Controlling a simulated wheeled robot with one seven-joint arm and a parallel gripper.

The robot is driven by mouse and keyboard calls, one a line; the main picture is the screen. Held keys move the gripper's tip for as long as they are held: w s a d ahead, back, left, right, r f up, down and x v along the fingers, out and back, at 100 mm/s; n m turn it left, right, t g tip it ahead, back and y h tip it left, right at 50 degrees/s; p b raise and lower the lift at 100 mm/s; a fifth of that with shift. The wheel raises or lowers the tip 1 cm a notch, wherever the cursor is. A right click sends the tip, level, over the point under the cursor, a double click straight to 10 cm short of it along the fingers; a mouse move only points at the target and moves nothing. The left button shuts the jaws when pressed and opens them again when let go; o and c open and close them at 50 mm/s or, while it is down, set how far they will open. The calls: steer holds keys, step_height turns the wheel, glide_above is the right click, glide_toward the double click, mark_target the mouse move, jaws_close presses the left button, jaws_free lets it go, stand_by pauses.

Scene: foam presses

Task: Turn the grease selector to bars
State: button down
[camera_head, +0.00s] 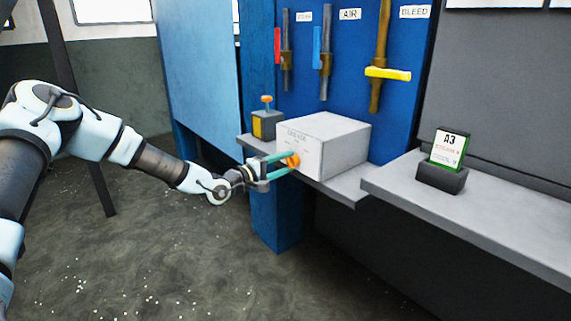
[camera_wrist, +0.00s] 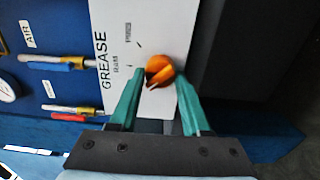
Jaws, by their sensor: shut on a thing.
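The grease selector is an orange knob (camera_head: 292,160) on the front of a white box (camera_head: 343,139) on the grey shelf. In the wrist view, the knob (camera_wrist: 160,71) sits on the white panel (camera_wrist: 150,30), beside the sideways word GREASE and two small labels too blurred to read surely. Short dark marks lie near the knob. I cannot tell which label it points to. My gripper (camera_head: 283,166) reaches the box front from the left. Its green fingers are shut on the knob, one on each side, in the wrist view too (camera_wrist: 161,78).
Blue panel behind the box carries a red handle (camera_head: 277,46), a blue handle (camera_head: 317,47) and a yellow handle (camera_head: 388,73). A yellow-and-dark box with an orange-topped stem (camera_head: 265,122) stands left of the white box. A card A3 (camera_head: 449,149) stands on the right ledge (camera_head: 500,215).

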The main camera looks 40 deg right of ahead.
steer(key=shift+c, duration=1.8)
jaws_free()
steer(key=a+b, duration=0.1)
steer(key=a, duration=0.9)
steer(key=shift+w+a+b, duration=0.3)
steer(key=shift+a+b, duration=0.1)
steer(key=w+a+f+m+t+y+p, duration=0.1)
steer(key=w+a+f+t+y, duration=0.2)
steer(key=a, duration=0.5)
steer(key=w+a+m+y+p, duration=0.1)
steer(key=w+a+y+p, duration=0.1)
steer(key=a+y, duration=0.45)
steer(key=w+a+f+m+t+y+p, duration=0.1)
steer(key=w+a+f+t+y, duration=0.15)
steer(key=a, duration=0.75)
steer(key=s+a+r+n+g+y+p, duration=0.15)
steer(key=a+r, duration=0.25)
steer(key=a, duration=0.4)
steer(key=s+a+r+y, duration=0.1)
steer(key=a+r+y, duration=0.2)
steer(key=a, duration=0.5)
steer(key=s+a+r+g+y+p, duration=0.1)
steer(key=s+a+r, duration=0.4)
steer(key=s+a, duration=0.2)
steer(key=shift+s+a+r+n, duration=0.25)
steer(key=shift+s+a+n, duration=0.15)
steer(key=shift+s, duration=0.35)
